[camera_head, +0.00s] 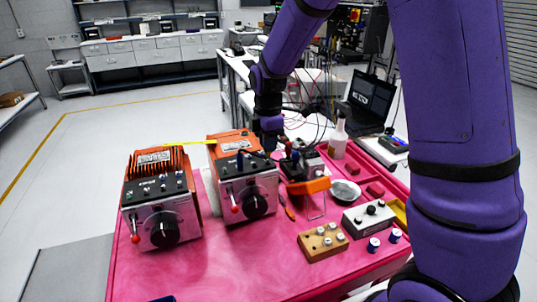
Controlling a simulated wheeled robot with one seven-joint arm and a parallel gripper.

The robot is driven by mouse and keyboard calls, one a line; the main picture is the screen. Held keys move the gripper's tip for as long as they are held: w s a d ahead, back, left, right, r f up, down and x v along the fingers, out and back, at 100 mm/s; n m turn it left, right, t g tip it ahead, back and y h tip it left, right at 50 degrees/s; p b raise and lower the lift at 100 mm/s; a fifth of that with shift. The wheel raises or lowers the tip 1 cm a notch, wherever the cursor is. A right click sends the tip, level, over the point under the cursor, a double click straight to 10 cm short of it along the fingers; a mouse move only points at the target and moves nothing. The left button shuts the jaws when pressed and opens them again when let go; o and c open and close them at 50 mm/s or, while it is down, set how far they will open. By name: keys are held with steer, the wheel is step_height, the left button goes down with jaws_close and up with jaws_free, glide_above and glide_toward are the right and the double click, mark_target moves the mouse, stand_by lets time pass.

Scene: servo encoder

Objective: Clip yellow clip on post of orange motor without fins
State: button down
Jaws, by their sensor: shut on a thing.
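The orange motor without fins (229,145) stands on the pink table, its silver front with a black knob and red-tipped lever facing me. Small posts stand on its dark upper panel, one of them blue. The orange motor with fins (142,163) stands to its left. A thin yellow strip (190,142), seemingly part of the yellow clip, shows above and between the motors. My gripper (268,150) points down at the right rear of the motor without fins and is shut. The held end is small and dark here; I cannot tell whether it touches a post.
An orange-topped wire stand (309,186), a metal bowl (345,191), a tan button box (322,242) and a white box (368,218) lie to the right. A spray bottle (338,138) stands behind. The table's front left is mostly clear.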

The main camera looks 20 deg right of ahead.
steer(key=shift+r, duration=1.35)
